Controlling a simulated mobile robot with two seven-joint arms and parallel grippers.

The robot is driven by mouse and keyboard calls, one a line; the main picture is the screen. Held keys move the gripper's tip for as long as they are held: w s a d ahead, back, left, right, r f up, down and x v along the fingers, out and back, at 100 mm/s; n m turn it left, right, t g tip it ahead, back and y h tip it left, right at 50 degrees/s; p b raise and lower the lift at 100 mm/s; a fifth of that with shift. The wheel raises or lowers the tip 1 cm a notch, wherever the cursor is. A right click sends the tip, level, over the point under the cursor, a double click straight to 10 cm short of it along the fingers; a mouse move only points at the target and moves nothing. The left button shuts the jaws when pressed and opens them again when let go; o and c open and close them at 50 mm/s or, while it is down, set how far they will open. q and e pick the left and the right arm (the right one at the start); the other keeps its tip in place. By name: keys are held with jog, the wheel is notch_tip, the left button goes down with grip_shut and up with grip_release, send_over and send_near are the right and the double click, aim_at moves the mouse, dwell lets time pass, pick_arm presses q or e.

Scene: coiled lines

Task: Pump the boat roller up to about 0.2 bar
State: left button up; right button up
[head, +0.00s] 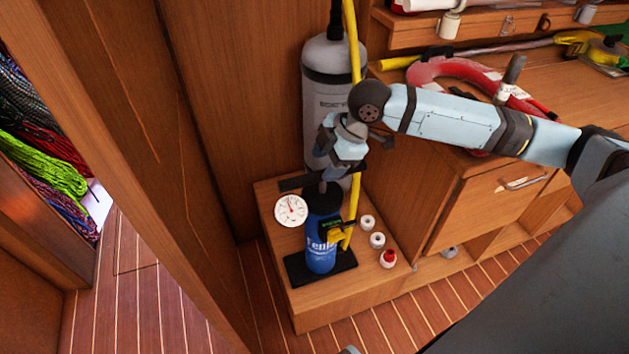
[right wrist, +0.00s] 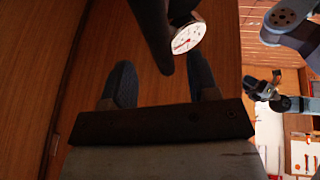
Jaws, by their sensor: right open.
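The blue pump (head: 322,245) stands upright on a black foot plate (head: 342,262) on a low wooden step. A round white gauge (head: 291,210) is beside its top; it also shows in the right wrist view (right wrist: 187,38). The black pump handle (head: 296,183) lies across the top. My right gripper (head: 322,175) is above the pump, pointing down. In the right wrist view its fingers are apart, with the dark handle (right wrist: 153,30) between and beyond them. A yellow hose (head: 354,45) runs up past a grey cylinder (head: 330,90); I cannot tell whether this is the boat roller. The gauge reading is too small to read.
Several small caps (head: 377,240) sit on the step (head: 350,300), right of the pump. A wooden cabinet (head: 480,205) stands to the right, with a red horseshoe-shaped thing (head: 440,70) on top. Coiled lines (head: 45,160) lie at left. My other arm (right wrist: 265,90) shows partly in the right wrist view.

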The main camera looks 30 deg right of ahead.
aim_at(317, 173)
jog(key=b+x, duration=0.1)
jog(key=x, duration=0.5)
jog(key=shift+f, duration=0.1)
jog(key=shift+c, duration=0.5)
grip_shut()
